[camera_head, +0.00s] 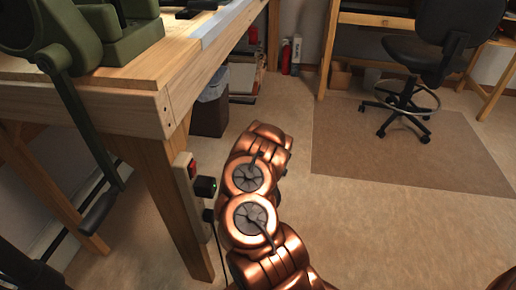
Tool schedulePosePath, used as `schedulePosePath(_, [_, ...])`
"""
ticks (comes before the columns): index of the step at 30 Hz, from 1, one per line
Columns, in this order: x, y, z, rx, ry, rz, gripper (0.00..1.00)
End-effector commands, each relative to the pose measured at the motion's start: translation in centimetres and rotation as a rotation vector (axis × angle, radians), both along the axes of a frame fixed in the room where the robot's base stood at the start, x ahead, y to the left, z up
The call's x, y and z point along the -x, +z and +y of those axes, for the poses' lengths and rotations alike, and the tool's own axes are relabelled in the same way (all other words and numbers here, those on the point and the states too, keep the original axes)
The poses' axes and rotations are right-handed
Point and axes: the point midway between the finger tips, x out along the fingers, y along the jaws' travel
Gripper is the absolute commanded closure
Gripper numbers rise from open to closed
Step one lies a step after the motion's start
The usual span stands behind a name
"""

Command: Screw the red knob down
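I see no clear red knob in the head view. The only small red part near my arm is a red piece (193,169) at the top of a grey power strip (184,185) on the bench leg. I cannot tell that it is a knob; it looks like a switch. My copper-coloured arm rises from the bottom middle, with its upper end bent right of the bench leg. My gripper does not show; the arm's own links may hide it.
A wooden workbench (125,105) with a green vise (85,40) fills the left. The vise handle (90,150) hangs in front. A black plug (206,187) sits in the strip. A waste bin (209,115) stands behind. A chair (405,90) is back right; open floor lies right.

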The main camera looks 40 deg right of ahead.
Motion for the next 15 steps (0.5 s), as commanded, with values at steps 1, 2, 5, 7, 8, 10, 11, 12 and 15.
schedulePosePath(1, [-0.31,0.04,0.27,0.000,0.006,-0.001,1.00])
schedulePosePath(2, [-0.31,0.06,0.26,0.000,0.005,-0.001,1.00])
schedulePosePath(5, [-0.31,0.09,0.25,0.000,0.003,-0.001,1.00])
schedulePosePath(7, [-0.31,0.10,0.24,0.000,0.003,-0.001,1.00])
schedulePosePath(8, [-0.31,0.11,0.24,0.001,0.003,-0.002,1.00])
schedulePosePath(10, [-0.32,0.12,0.23,0.001,0.003,-0.002,1.00])
schedulePosePath(11, [-0.33,0.12,0.24,0.001,0.004,-0.002,1.00])
schedulePosePath(12, [-0.34,0.13,0.23,0.001,0.004,-0.002,1.00])
schedulePosePath(15, [-0.35,0.15,0.24,0.001,0.004,-0.003,0.59])
